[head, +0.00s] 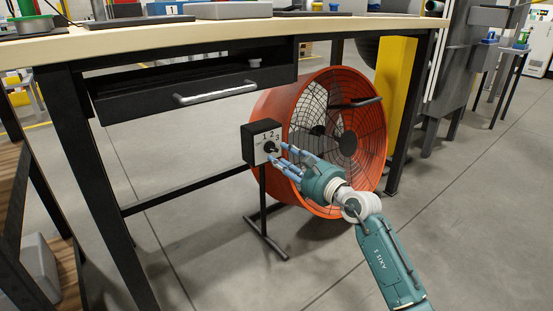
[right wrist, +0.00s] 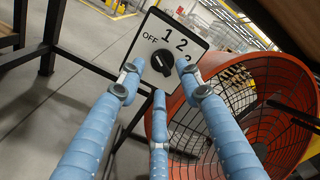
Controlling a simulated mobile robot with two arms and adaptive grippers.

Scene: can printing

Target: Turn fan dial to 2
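The fan dial is a black knob (right wrist: 161,64) on a white plate marked OFF, 1, 2 and 3, with the 3 partly covered by a finger. The plate fronts a black control box (head: 262,142) on a stand beside the orange drum fan (head: 375,140). My right gripper (head: 277,155) is at the plate. In the right wrist view its three blue fingers are spread around the knob, with visible gaps between fingertips and knob. I cannot tell exactly which mark the knob points to. My left gripper is not in view.
A workbench (head: 150,38) with a black drawer (head: 190,88) stands left of the fan, its legs reaching the floor. A yellow post (head: 394,90) stands behind the fan. The grey floor (head: 470,220) at the right is clear.

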